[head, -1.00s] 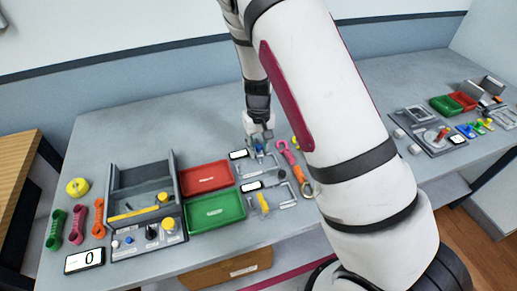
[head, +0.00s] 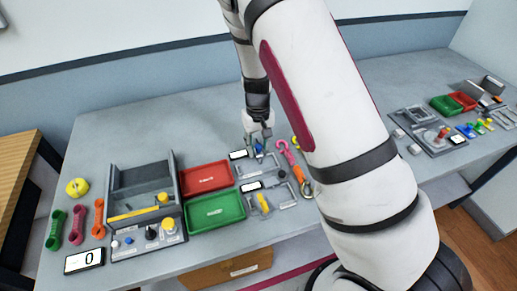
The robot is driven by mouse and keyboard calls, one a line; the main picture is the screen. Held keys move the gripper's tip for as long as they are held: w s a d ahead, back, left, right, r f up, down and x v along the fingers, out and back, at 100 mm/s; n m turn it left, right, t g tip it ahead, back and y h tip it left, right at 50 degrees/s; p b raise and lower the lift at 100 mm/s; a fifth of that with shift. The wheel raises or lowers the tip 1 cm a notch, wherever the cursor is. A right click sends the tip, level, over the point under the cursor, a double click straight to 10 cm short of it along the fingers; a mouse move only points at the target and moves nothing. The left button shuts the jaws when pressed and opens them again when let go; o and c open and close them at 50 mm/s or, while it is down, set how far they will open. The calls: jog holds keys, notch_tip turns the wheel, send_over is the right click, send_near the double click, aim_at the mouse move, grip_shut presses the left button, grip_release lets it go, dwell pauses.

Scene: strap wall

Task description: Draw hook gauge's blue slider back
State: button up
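The hook gauge with the blue slider (head: 259,149) lies on the table right of the red tray. Its grey frame (head: 250,172) and a small white display (head: 238,155) show beside the slider. My gripper (head: 258,142) points down at the blue slider, with its fingertips close around or just behind it. I cannot tell whether they touch it or how far apart they are. A second gauge with a yellow slider (head: 264,203) and its own display (head: 251,187) lies nearer the front.
A red tray (head: 207,192) and a green tray (head: 217,226) lie to the left, beside a grey open box (head: 115,182). Pink (head: 284,151) and orange (head: 300,174) hooked pieces lie close on the right, partly behind my arm. The table behind the gauges is clear.

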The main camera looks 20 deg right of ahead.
aim_at(258, 145)
jog(key=shift+s+r+p, duration=0.1)
jog(key=shift+r+p, duration=1)
jog(key=shift+r, duration=1.75)
jog(key=c, duration=0.3)
jog(key=shift+r, duration=0.25)
jog(key=c, duration=0.4)
jog(key=shift+o, duration=0.2)
jog(key=shift+r+p, duration=0.9)
jog(key=shift+r, duration=1.85)
